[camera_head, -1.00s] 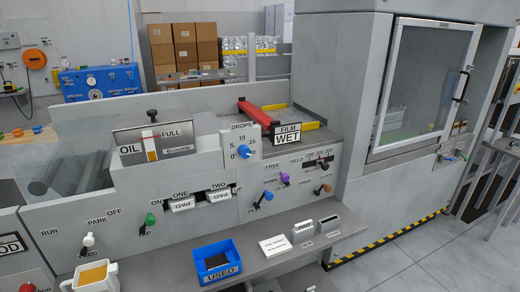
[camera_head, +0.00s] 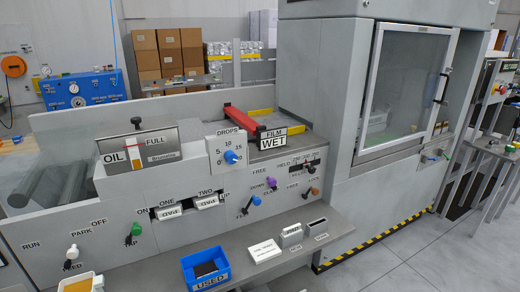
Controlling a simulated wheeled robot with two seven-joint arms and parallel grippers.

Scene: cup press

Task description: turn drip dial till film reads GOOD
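The drip dial is a blue knob (camera_head: 231,157) on a white plate marked DROPS (camera_head: 226,137), with a scale of 0, 5, 10, 15 and a further mark. I cannot tell exactly where its pointer sits. The film sign (camera_head: 273,138) to its right reads WET. Neither of my grippers shows in the head view.
An oil gauge (camera_head: 150,148) sits left of the dial. Below are lettered panels (camera_head: 187,209), a blue knob (camera_head: 243,211), a purple knob (camera_head: 271,184) and an orange knob (camera_head: 315,192). A blue USED tray (camera_head: 222,282) and white blocks (camera_head: 265,250) stand on the front ledge.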

